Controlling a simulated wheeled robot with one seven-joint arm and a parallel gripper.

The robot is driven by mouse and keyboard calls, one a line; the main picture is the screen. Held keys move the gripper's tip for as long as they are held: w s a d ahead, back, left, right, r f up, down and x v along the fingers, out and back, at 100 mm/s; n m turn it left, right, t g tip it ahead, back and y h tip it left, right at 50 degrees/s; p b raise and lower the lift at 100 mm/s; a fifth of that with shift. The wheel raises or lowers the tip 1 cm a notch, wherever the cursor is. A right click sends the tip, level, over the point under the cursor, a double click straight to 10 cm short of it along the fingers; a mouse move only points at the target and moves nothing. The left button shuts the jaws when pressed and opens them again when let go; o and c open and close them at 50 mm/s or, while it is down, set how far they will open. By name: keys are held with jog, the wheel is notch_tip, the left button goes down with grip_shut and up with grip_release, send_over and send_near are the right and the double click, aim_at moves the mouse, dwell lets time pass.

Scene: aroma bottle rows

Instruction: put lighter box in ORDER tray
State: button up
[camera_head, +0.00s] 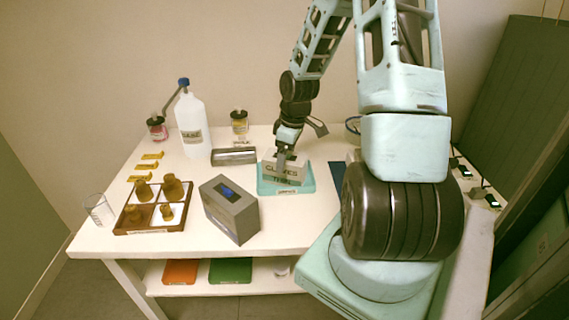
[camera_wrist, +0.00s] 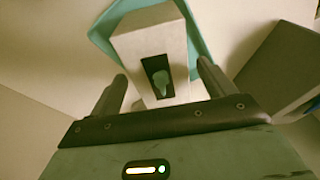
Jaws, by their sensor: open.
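A pale grey-white box (camera_head: 286,172) with dark lettering, seemingly "GLOVES", sits on a teal tray (camera_head: 306,188). The tray's front label is too small to read. My gripper (camera_head: 287,148) is open, pointing down close above the box. In the wrist view the box (camera_wrist: 150,48) shows a dark patch with a teal shape, and its near end lies between my open fingers (camera_wrist: 163,72). I cannot tell whether the fingers touch it. The teal tray (camera_wrist: 105,30) shows behind it. No second such box shows clearly; my arm hides part of the table's right side.
A grey box with a blue display (camera_head: 232,208) stands left of the tray. A silver-grey block (camera_head: 234,156), a white bottle (camera_head: 192,130), a wooden tray of brown bottles (camera_head: 119,226) and a glass beaker (camera_head: 98,210) stand farther left.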

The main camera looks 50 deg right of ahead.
jog(key=r, duration=0.4)
jog(key=s+r+p, duration=0.1)
jog(key=r, duration=0.2)
jog(key=shift+d+r, duration=0.1)
jog(key=shift+d, duration=0.05)
jog(key=a+r+n+g, duration=0.1)
jog(key=a+r, duration=0.1)
jog(key=a, duration=1)
jog(key=a+r+n, duration=0.1)
jog(key=a+r, duration=0.1)
jog(key=a, duration=1)
jog(key=s+a+r+n, duration=0.1)
jog(key=s+a+r, duration=0.1)
jog(key=s+a, duration=1.3)
jog(key=shift+s+a+r+n+g, duration=0.35)
jog(key=shift+a+n+g, duration=0.05)
jog(key=shift+a, duration=0.65)
notch_tip(320, 180, up, 4)
jog(key=p, duration=0.3)
jog(key=shift+f+p, duration=0.2)
jog(key=shift+p, duration=0.15)
